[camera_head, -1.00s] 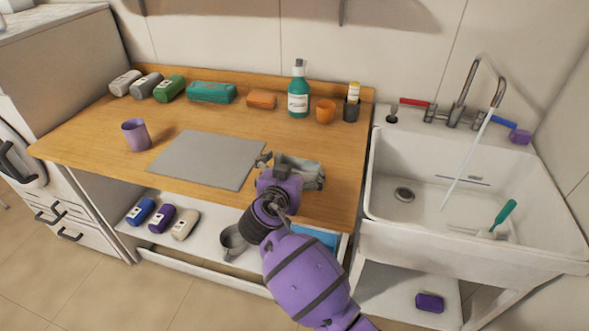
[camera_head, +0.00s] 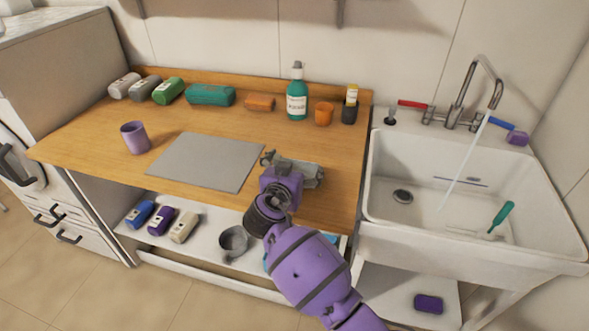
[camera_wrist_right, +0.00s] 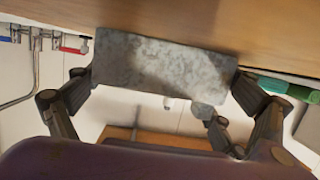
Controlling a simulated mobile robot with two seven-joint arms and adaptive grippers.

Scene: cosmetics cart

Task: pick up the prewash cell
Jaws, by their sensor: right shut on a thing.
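A grey, mottled block (camera_head: 303,169), which I take to be the prewash cell, is at the right part of the wooden worktop (camera_head: 320,125). My right gripper (camera_head: 291,172) is shut on it from the front. In the right wrist view, the block (camera_wrist_right: 165,68) spans the space between the dark fingers (camera_wrist_right: 160,88) on both sides. Its grey face is marked with lighter patches. The gripper hides part of the block in the head view. I cannot tell whether the block touches the worktop. My left gripper is not in view.
A grey mat (camera_head: 205,161) lies left of the block, with a purple cup (camera_head: 135,137) beyond. Bottles and packs line the back, including a teal bottle (camera_head: 297,95). The sink (camera_head: 400,225) is at the right. A grey mug (camera_head: 233,241) stands on the lower shelf.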

